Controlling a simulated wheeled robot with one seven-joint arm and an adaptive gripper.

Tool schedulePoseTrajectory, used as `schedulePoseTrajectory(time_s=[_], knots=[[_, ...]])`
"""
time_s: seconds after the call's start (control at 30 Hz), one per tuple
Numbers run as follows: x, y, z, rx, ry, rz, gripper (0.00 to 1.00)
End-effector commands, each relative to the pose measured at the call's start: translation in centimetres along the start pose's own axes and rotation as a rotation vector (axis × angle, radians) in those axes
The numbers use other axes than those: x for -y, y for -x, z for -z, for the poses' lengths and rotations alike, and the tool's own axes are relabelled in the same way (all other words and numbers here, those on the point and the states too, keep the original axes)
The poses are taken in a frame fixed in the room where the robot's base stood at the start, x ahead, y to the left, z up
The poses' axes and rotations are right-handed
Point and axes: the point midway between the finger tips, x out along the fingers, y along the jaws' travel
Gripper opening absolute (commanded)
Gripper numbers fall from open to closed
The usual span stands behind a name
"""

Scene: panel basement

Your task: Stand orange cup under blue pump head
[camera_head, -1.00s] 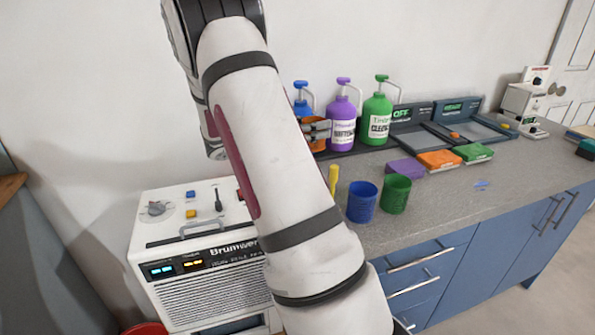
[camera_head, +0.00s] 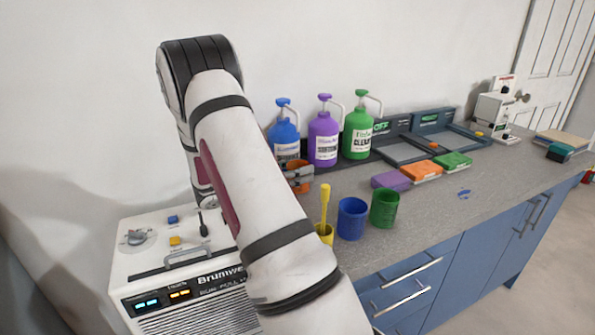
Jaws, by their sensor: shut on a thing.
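The orange cup (camera_head: 300,184) is in front of the lower part of the blue pump bottle (camera_head: 283,132), at the back left of the counter. The blue pump head (camera_head: 283,102) is above the cup in the picture. My gripper (camera_head: 297,166) is shut on the orange cup. My arm hides part of the gripper and of the cup's left side. The cup looks upright; I cannot tell whether its base touches the counter.
A purple pump bottle (camera_head: 324,138) and a green pump bottle (camera_head: 357,134) stand right of the blue one. A yellow cup (camera_head: 325,234) with a yellow stick, a blue cup (camera_head: 351,220) and a green cup (camera_head: 384,209) stand along the front edge. Brumwell machine (camera_head: 180,262) is at left.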

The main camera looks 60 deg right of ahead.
Motion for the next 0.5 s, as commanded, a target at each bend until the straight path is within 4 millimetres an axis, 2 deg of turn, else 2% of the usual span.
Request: schedulePoseTrajectory(time_s=[0.33,0.37,0.4,0.5], knots=[[-0.02,0.00,0.27,0.001,-0.001,0.000,0.15],[-0.01,0.00,0.26,0.000,-0.001,0.000,0.53],[-0.01,-0.01,0.24,0.000,-0.001,0.000,0.57],[0.00,-0.01,0.23,0.000,-0.001,0.000,0.57]])
